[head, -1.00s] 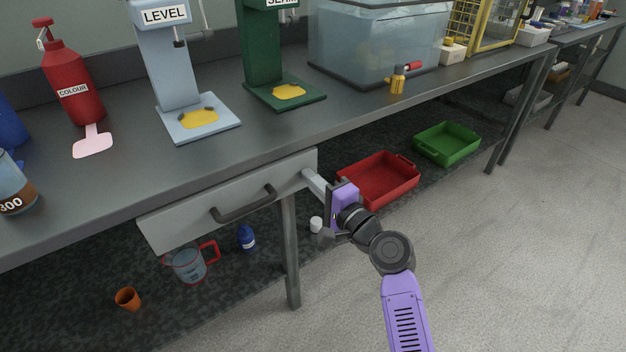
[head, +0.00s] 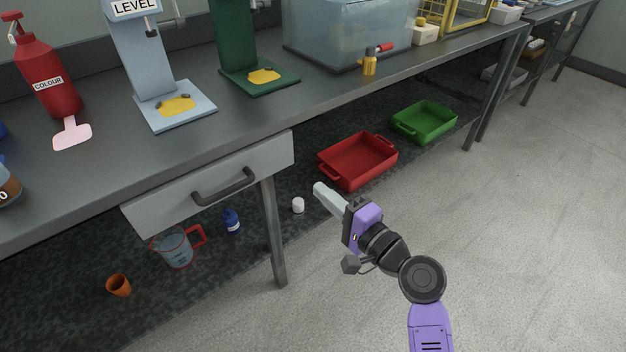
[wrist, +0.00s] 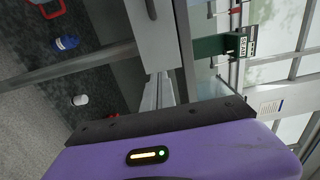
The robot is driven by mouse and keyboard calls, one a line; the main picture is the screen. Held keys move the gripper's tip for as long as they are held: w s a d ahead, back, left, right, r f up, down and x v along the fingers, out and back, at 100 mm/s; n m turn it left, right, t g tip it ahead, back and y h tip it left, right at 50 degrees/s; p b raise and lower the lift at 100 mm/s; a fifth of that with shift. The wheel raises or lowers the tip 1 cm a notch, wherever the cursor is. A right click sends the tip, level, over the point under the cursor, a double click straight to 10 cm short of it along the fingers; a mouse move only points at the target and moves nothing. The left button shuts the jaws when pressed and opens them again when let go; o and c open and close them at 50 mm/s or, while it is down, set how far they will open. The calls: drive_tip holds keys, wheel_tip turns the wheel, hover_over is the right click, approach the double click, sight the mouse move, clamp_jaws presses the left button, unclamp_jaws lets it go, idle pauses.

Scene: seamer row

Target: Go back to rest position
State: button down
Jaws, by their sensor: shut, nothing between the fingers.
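My gripper (head: 321,190) is in the middle of the head view, shut and empty, in front of the bench and right of the drawer. Its light fingers point up and left, apart from the drawer front. In the wrist view the shut fingers (wrist: 158,90) show just beyond the purple wrist housing.
The bench (head: 200,140) carries a red colour bottle (head: 48,80), a LEVEL stand (head: 176,108), a green stand (head: 262,80) and a clear tank (head: 345,35). Below are a red tray (head: 357,162), a green tray (head: 425,122) and a jug (head: 174,248). Open floor lies right.

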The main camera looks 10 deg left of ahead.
drive_tip(key=shift+s+d, duration=0.25)
drive_tip(key=shift+d, duration=0.1)
wheel_tip(320, 180, up, 2)
drive_tip(key=w+d+t+h, duration=0.2)
drive_tip(key=d, duration=0.1)
drive_tip(key=s+d+f+n+t+h, duration=0.1)
drive_tip(key=s+d+f+t+h, duration=0.2)
drive_tip(key=s+d, duration=0.45)
drive_tip(key=s+d+f+n+t+h, duration=0.25)
drive_tip(key=s+d+h, duration=0.3)
drive_tip(key=d, duration=0.35)
drive_tip(key=s+d+n+g+h, duration=0.1)
drive_tip(key=s+d, duration=0.2)
drive_tip(key=s, duration=0.7)
drive_tip(key=s+d+n+g+h, duration=0.1)
drive_tip(key=s+d+n, duration=0.15)
drive_tip(key=s, duration=0.85)
drive_tip(key=s+d+n+g+h, duration=0.1)
drive_tip(key=s+d+g+h, duration=0.15)
drive_tip(key=s, duration=0.75)
wheel_tip(320, 180, up, 22)
drive_tip(key=p, duration=2.1)
drive_tip(key=shift+d+t+y+p, duration=0.3)
drive_tip(key=shift+d+t+y, duration=0.1)
drive_tip(key=shift+s+a, duration=0.1)
